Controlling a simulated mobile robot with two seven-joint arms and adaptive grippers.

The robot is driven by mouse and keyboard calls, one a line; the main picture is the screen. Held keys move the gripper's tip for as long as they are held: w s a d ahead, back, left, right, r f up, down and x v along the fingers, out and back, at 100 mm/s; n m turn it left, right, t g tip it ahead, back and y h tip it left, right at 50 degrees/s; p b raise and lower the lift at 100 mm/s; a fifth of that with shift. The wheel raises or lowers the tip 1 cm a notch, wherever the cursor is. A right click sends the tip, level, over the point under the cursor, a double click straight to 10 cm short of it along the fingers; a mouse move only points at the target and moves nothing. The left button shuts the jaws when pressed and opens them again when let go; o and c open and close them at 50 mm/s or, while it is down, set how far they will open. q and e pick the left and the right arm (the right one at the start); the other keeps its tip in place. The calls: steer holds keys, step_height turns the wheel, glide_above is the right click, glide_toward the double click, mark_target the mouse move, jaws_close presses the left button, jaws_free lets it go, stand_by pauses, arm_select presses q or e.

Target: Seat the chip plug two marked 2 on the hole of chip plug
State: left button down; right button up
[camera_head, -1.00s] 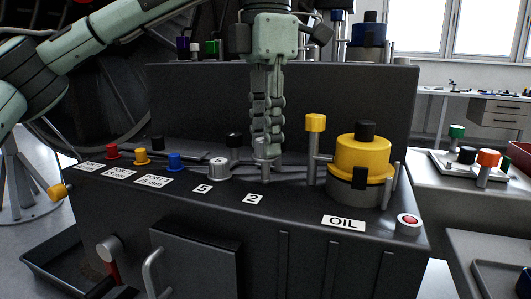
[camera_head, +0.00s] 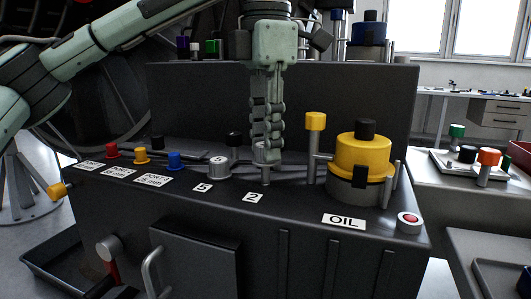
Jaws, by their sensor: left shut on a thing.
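My left gripper (camera_head: 270,154) points straight down over the dark bench top, behind the white "2" label (camera_head: 253,198). Its fingers are shut on a small light-grey plug, the chip plug two (camera_head: 259,157), which they mostly cover. The plug's own marking cannot be read. A short grey stem shows under the fingertips, near the bench top. The hole is hidden by the gripper and plug, so I cannot tell whether the plug is in it. My right gripper is not in view.
A grey plug marked 5 (camera_head: 219,166) stands just left, with a black-topped post (camera_head: 234,142) behind. A yellow-topped post (camera_head: 315,123) and the yellow oil cap (camera_head: 362,158) stand right. Red, yellow and blue plugs line the left. A dark panel (camera_head: 200,100) rises behind.

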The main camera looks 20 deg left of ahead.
arm_select(q)
steer(key=shift+f+b, duration=0.7)
steer(key=shift+f, duration=0.95)
stand_by(1.0)
steer(key=c, duration=0.8)
jaws_free()
steer(key=shift+o, duration=0.2)
steer(key=shift+r, duration=0.1)
steer(key=shift+r+p, duration=2.3)
steer(key=shift+p, duration=0.2)
steer(key=shift+r, duration=1.15)
steer(key=shift+f, duration=0.15)
